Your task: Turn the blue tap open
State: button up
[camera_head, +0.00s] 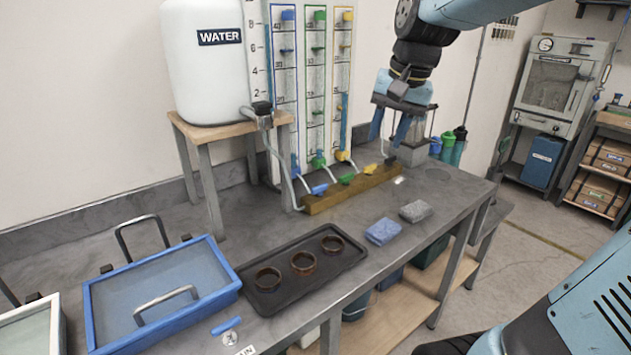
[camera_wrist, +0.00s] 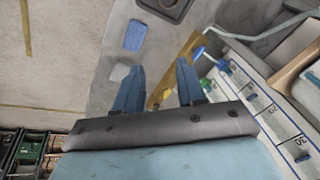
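The blue tap (camera_head: 320,188) has a short blue handle at the near left end of a wooden manifold block (camera_head: 352,196). A green tap (camera_head: 347,178) and a yellow tap (camera_head: 371,167) sit further along the block. The blue tap also shows in the wrist view (camera_wrist: 197,52), beyond the fingers and a little right of them. My gripper (camera_head: 390,129) points down above the bench near the far end of the block, apart from the blue tap. In the wrist view its two fingers (camera_wrist: 159,84) are spread, with nothing held between them.
A white water tank (camera_head: 203,62) stands on a wooden stand at the left. Tall gauge tubes (camera_head: 318,80) stand behind the block. A blue sponge (camera_head: 382,232), a grey sponge (camera_head: 415,211), a dark tray (camera_head: 262,304) with three rings and a blue-rimmed basin (camera_head: 228,272) occupy the bench front.

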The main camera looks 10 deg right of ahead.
jog(key=w+a+f+m+g+y, duration=0.1)
jog(key=w+f+m, duration=0.1)
jog(key=w, duration=0.6)
jog(key=w+a+f+m+g, duration=0.1)
jog(key=w+f+m+g, duration=0.1)
jog(key=w, duration=0.6)
jog(key=m+g+y, duration=0.2)
jog(key=m, duration=0.2)
send_near(318, 186)
jog(key=x, duration=0.8)
jog(key=shift+s+a+f, duration=0.1)
jog(key=shift+a+f, duration=0.05)
jog(key=shift+f, duration=0.15)
jog(key=shift+c, duration=0.2)
jog(key=shift+h, duration=0.3)
grip_shut()
